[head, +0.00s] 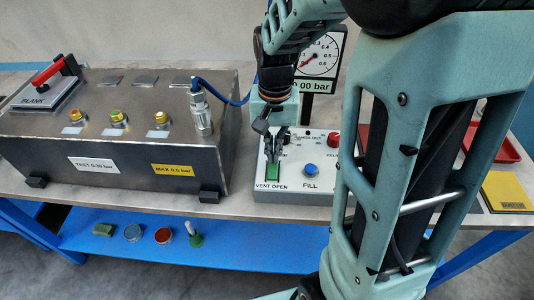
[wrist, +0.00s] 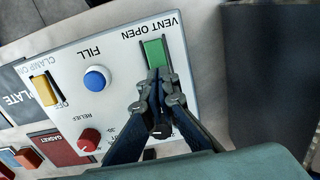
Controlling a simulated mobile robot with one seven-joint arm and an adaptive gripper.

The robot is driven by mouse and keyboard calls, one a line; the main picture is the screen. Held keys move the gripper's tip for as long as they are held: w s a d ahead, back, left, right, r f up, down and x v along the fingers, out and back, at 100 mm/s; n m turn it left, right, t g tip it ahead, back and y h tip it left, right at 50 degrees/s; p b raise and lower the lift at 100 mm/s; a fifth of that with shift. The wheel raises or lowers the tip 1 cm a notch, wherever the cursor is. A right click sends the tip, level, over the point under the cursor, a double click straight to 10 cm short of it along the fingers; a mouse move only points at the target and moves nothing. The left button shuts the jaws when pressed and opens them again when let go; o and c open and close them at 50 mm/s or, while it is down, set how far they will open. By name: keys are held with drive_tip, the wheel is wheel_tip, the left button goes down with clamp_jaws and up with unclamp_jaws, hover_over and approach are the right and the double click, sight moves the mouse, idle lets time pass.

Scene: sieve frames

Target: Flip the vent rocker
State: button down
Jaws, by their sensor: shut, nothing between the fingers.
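The vent rocker is a green rectangular rocker (head: 273,172) at the front left of the white control panel (head: 290,187), beside the printed words VENT OPEN. It also shows in the wrist view (wrist: 154,52), upper middle. My gripper (head: 272,157) is shut and empty, pointing down at the rocker. In the wrist view my fingertips (wrist: 159,75) are over the rocker's end away from the VENT OPEN label and hide that end. I cannot tell whether they touch it, or clearly which way the rocker is tilted.
A blue FILL button (wrist: 96,79) and a red RELIEF knob (wrist: 88,139) are close beside the rocker. A yellow clamp switch (wrist: 44,90) is farther off. A metal test box (head: 120,130) stands left of the panel. A pressure gauge (head: 319,55) rises behind it.

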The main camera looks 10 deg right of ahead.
sight(273, 165)
drive_tip(key=shift+f+b, duration=0.9)
drive_tip(key=shift+f, duration=0.3)
idle(0.5)
drive_tip(key=shift+r, duration=0.1)
drive_tip(key=shift+r+p, duration=2.9)
drive_tip(key=shift+r, duration=0.55)
